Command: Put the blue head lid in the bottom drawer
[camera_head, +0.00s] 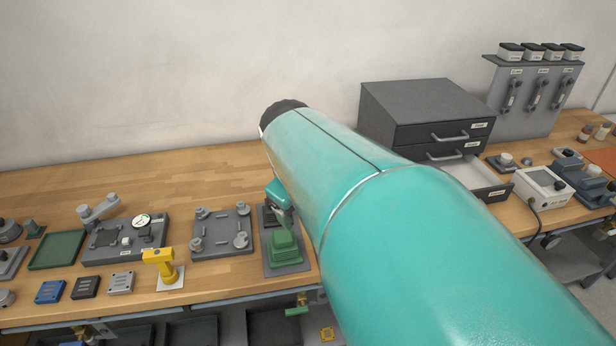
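A small blue block with dark marks, seemingly the blue head lid (50,291), lies flat near the bench's front edge at far left. The grey drawer cabinet (412,104) stands at the back right. Its bottom drawer (484,193) is pulled out and its visible light interior looks empty; my arm hides part of it. My teal arm crosses the middle of the view. A small part of my gripper (281,205) shows below the arm, above a dark plate with a green stepped block and well to the right of the blue lid. Its fingers are too small and hidden to read.
A black block (85,287) and a grey block (121,282) lie beside the blue one. Behind are a green tray (57,249) and a dial gauge fixture (126,240). A yellow post (160,264) stands right of them. Bare wood runs along the back.

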